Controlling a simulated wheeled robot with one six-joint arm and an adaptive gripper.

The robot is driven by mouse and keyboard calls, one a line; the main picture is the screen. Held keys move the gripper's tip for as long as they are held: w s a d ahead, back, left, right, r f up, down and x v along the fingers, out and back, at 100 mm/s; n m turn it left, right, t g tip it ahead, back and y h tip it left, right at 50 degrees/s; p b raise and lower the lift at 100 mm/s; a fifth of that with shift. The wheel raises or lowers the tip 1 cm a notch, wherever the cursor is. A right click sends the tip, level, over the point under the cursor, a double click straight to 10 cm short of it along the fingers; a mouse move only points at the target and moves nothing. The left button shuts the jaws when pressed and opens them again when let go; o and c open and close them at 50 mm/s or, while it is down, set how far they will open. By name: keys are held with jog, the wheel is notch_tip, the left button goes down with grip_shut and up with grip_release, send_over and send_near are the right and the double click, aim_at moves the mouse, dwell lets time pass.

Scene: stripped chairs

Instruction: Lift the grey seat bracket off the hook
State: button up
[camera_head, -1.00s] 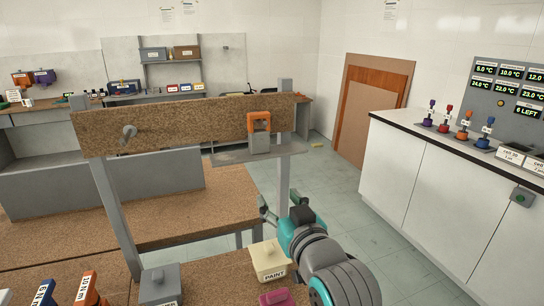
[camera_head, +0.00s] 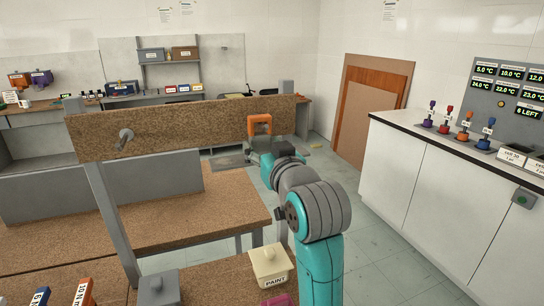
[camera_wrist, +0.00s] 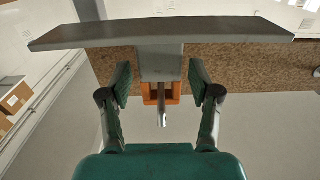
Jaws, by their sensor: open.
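The grey seat bracket (camera_head: 228,161) hangs at the orange hook (camera_head: 259,119) on the upright brown board. In the wrist view its wide flat plate (camera_wrist: 150,32) crosses the top, and its narrower block (camera_wrist: 160,64) lies in front of the orange hook (camera_wrist: 147,94). My gripper (camera_head: 256,152) is at the bracket, just below the hook. In the wrist view my open gripper (camera_wrist: 159,80) has one finger on each side of the block, with a gap on both sides. In the head view my arm hides the bracket's right part.
The brown board (camera_head: 190,124) stands on grey posts and carries a grey peg (camera_head: 125,138) at its left. Below are brown worktops (camera_head: 190,212) and a cream PAINT box (camera_head: 269,265). A white cabinet (camera_head: 420,180) stands right; open floor (camera_head: 375,235) lies between.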

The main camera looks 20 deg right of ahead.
aim_at(261, 137)
jog(key=shift+w, duration=1.7)
jog(key=shift+c, duration=0.2)
grip_shut()
jog(key=c, duration=0.8)
grip_release()
jog(key=shift+r, duration=0.1)
jog(key=shift+c, duration=0.2)
grip_shut()
jog(key=shift+r, duration=0.55)
jog(key=shift+s, duration=0.2)
